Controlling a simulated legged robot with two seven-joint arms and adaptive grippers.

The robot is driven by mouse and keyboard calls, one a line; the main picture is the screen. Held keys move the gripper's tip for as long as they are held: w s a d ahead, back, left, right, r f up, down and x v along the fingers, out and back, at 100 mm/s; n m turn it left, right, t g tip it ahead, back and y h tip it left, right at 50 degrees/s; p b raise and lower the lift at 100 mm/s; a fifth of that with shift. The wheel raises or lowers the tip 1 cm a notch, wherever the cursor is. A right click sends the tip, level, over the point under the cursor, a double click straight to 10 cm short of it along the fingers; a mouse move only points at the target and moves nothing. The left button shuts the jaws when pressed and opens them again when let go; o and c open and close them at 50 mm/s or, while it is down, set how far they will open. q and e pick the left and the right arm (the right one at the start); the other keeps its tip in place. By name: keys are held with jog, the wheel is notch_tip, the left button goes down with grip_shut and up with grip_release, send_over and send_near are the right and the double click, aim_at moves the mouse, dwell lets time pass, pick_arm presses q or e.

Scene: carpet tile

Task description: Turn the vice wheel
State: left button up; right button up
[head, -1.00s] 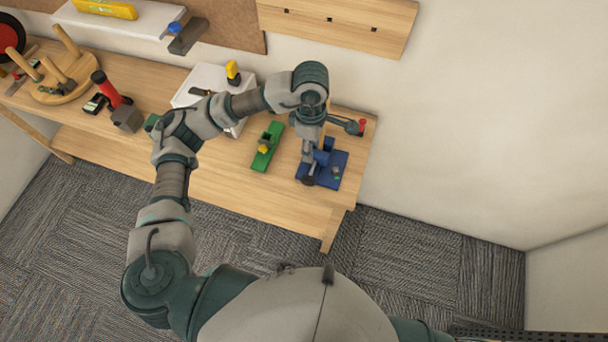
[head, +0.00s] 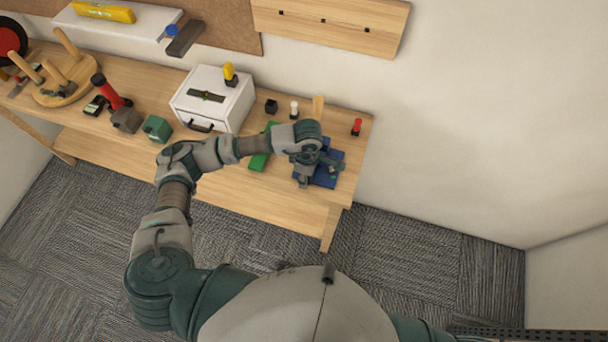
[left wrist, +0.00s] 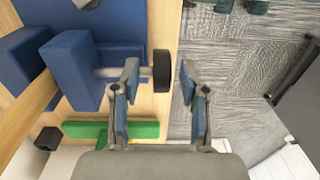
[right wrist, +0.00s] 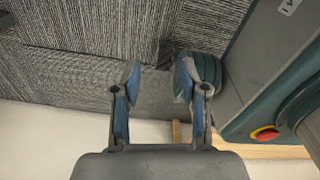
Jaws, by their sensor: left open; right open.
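The blue vice (head: 328,177) stands at the right end of the wooden bench, with a wooden board (head: 318,106) upright in it. The vice (left wrist: 75,68) fills the left of the left wrist view. Its black wheel (left wrist: 161,70) shows nearly edge-on at the end of a pale shaft. A gap shows on the right finger's side. In the head view my left gripper and wrist (head: 304,178) hide the wheel. My right gripper (right wrist: 155,82) is open and empty above the carpet.
A green tool (head: 260,160) lies left of the vice, partly under my arm. A white drawer box (head: 215,95) stands further left. A red-topped item (head: 357,127) and a white-topped one (head: 294,109) stand behind. Carpet in front of the bench is clear.

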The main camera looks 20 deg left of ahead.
pick_arm(q)
jog(key=shift+d+f, duration=0.25)
jog(key=shift+a, duration=0.85)
jog(key=c, duration=0.3)
jog(key=shift+a, duration=0.25)
jog(key=c, duration=0.5)
jog(key=shift+a+f, duration=0.1)
grip_shut()
jog(key=shift+d, duration=0.3)
jog(key=shift+s+d, duration=0.1)
jog(key=shift+d, duration=0.2)
pick_arm(e)
jog(key=shift+f, duration=0.1)
pick_arm(q)
jog(key=shift+h+b, duration=0.3)
jog(key=shift+b, duration=0.1)
pick_arm(e)
jog(key=shift+f, duration=0.2)
